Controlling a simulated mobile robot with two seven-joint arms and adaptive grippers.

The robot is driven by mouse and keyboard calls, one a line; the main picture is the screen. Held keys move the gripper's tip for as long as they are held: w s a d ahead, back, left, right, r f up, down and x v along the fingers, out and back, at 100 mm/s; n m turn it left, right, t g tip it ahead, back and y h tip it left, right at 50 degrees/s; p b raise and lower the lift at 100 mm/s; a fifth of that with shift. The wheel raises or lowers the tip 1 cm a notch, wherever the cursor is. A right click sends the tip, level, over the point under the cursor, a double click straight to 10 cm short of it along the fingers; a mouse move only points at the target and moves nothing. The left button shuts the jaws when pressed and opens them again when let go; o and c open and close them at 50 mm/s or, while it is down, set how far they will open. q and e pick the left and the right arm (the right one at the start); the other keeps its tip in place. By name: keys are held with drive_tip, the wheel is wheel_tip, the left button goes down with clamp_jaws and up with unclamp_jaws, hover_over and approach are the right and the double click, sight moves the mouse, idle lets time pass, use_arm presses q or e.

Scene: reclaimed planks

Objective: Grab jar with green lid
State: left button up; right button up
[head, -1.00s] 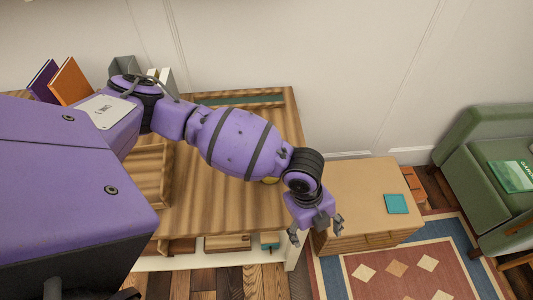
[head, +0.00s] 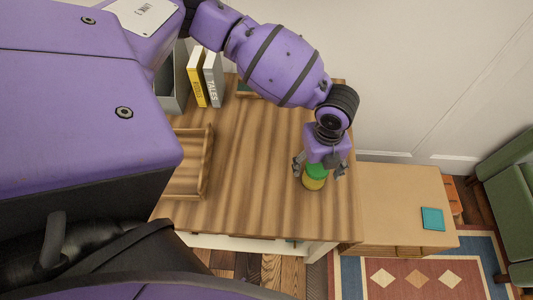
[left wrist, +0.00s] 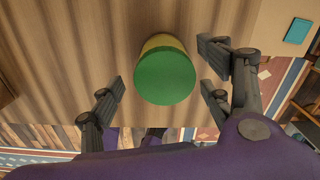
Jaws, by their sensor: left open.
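The jar with a green lid (head: 315,177) stands on the wooden table near its right end, with a yellow body below the lid. In the left wrist view its round green lid (left wrist: 165,76) shows from above, a little beyond the fingertips. My left gripper (head: 319,173) is open above the jar, with a finger on either side of it in the head view. In the left wrist view the open fingers (left wrist: 163,88) are apart from the lid. My right gripper is not in view.
The wooden table (head: 250,150) carries a wooden tray (head: 190,165) at left and upright books (head: 204,80) at the back. A lower cabinet (head: 390,205) with a teal square (head: 433,219) stands to the right. Table around the jar is clear.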

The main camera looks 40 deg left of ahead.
use_arm(q)
wheel_tip(320, 180, down, 6)
drive_tip(key=shift+w+a+r, duration=0.1)
drive_tip(key=shift+w+r, duration=0.1)
drive_tip(key=c, duration=1.3)
